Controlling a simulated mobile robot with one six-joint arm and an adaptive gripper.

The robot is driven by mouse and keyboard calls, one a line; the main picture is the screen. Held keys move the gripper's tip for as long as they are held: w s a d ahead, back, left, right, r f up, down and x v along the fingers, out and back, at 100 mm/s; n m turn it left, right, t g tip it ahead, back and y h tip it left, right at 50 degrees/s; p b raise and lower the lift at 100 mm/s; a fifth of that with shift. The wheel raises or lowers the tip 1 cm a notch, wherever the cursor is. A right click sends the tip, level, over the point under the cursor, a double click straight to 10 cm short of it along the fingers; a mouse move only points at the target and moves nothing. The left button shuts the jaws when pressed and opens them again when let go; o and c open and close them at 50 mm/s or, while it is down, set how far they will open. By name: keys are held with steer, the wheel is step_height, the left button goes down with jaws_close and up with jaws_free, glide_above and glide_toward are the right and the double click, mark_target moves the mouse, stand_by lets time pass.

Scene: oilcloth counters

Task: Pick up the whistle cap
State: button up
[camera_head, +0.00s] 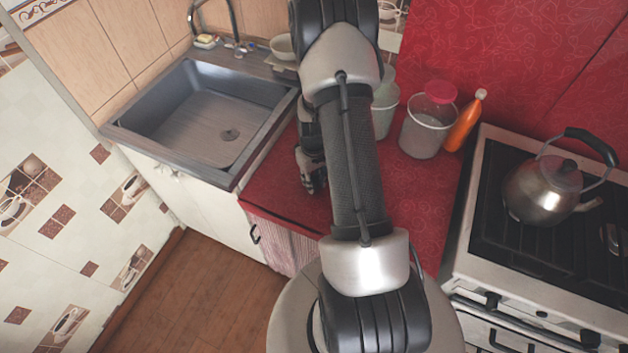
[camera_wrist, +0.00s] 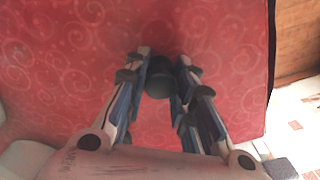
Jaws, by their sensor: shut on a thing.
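The whistle cap (camera_wrist: 159,84) is a small dark, rounded piece between my fingertips in the wrist view, above the red patterned counter. My gripper (camera_wrist: 160,75) is shut on it, with one finger on each side. In the head view my gripper (camera_head: 315,185) is over the red counter, just right of the sink, partly behind my arm. The cap cannot be made out in that view. I cannot tell whether the cap still touches the counter.
The steel sink (camera_head: 205,115) is left of my gripper. A clear jar with a red lid (camera_head: 427,122) and an orange bottle (camera_head: 466,121) stand at the back right. A kettle (camera_head: 541,190) sits on the stove (camera_head: 500,245). The counter (camera_head: 425,205) is bare near its front.

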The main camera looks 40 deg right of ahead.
step_height(320, 180, up, 20)
steer(key=p, duration=0.5)
steer(key=w+a+n, duration=0.1)
steer(key=w+a, duration=0.1)
steer(key=a, duration=1)
steer(key=w+a+n+b, duration=0.1)
steer(key=w+a, duration=0.1)
steer(key=a, duration=1)
steer(key=shift+w+r, duration=0.35)
steer(key=shift+r, duration=0.1)
steer(key=shift+d, duration=0.1)
